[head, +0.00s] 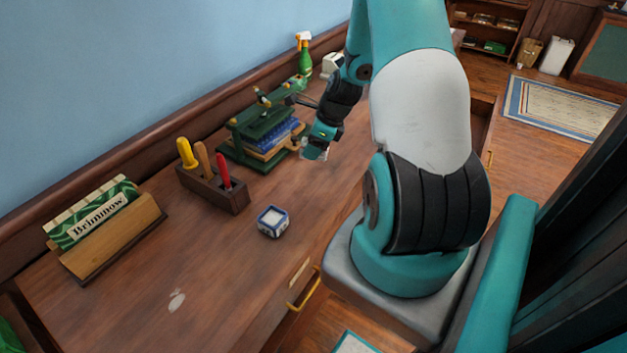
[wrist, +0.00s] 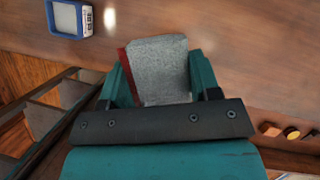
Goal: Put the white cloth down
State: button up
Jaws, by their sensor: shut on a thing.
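The white cloth (wrist: 157,68) shows in the wrist view as a pale grey-white, roughly square piece with a red strip along its left edge. My gripper (wrist: 160,84) is shut on it, with a teal finger at each side. In the head view my gripper (head: 313,148) is over the wooden desk (head: 225,280), beside the green rack; the cloth is barely visible there as a small pale patch. I cannot tell whether the cloth touches the desk.
A blue and white tin (head: 272,221) stands on the desk, also in the wrist view (wrist: 68,18). A pale spot (head: 176,301) marks the clear front-left desktop.

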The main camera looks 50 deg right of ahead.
aim_at(310, 187)
notch_tip(310, 187, down, 13)
jog(key=shift+r+p, duration=0.15)
jog(key=shift+p, duration=0.75)
jog(key=o, duration=1)
jog(key=shift+c, duration=0.2)
